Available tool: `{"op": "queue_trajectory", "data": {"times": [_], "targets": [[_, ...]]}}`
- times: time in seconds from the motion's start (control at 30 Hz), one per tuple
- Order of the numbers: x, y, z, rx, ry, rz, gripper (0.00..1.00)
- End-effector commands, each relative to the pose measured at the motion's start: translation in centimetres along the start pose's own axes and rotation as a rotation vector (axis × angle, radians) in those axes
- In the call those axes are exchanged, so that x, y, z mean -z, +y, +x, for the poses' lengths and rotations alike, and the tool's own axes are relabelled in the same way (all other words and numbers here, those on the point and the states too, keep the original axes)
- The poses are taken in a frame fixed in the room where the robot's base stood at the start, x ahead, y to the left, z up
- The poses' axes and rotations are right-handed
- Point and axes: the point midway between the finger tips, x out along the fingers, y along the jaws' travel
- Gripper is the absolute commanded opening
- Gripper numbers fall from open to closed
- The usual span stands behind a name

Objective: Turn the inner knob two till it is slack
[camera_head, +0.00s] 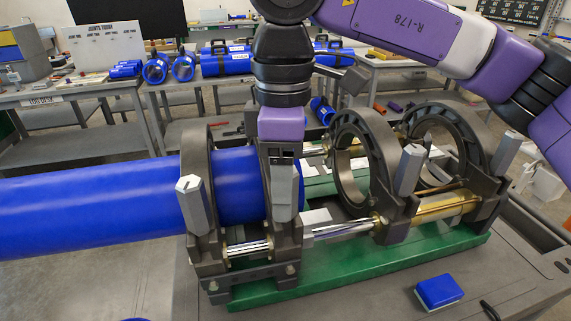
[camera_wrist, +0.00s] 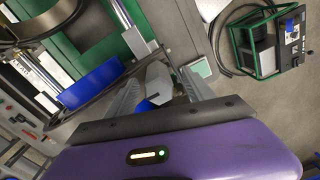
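The pipe fusion machine has several clamp rings, each with a grey faceted knob. My gripper (camera_head: 282,152) points down over the knob on the second ring from the left (camera_head: 286,193), one of the two inner rings. In the wrist view, my gripper (camera_wrist: 160,84) is open, with one finger on each side of that light grey knob (camera_wrist: 157,80). Small gaps seem to show between fingers and knob. The third ring's knob (camera_head: 408,170) stands clear to the right. A blue pipe (camera_head: 100,202) lies through the two left rings. How tight the knob is cannot be seen.
The left outer knob (camera_head: 193,204) and right outer knob (camera_head: 508,152) stand up nearby. The machine's green base (camera_head: 350,272) sits on a grey cart, with a blue block (camera_head: 438,291) at front right. Benches with blue pipe fittings stand behind.

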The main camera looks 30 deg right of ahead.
Motion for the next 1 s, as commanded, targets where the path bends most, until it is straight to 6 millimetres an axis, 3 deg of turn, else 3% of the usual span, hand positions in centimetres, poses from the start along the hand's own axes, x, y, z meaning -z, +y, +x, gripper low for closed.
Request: {"op": "queue_trajectory", "data": {"times": [0.03,0.17,0.2,0.63,1.0], "targets": [[0.0,0.1,0.0,-0.001,-0.001,0.002,0.73],[-0.1,0.2,0.0,-0.004,-0.001,0.006,0.99],[-0.1,0.2,0.0,-0.005,-0.001,0.007,1.00],[-0.3,0.6,-0.3,-0.010,-0.003,0.017,1.00],[-0.2,0.5,-4.1,-0.009,-0.003,0.015,1.00]]}}
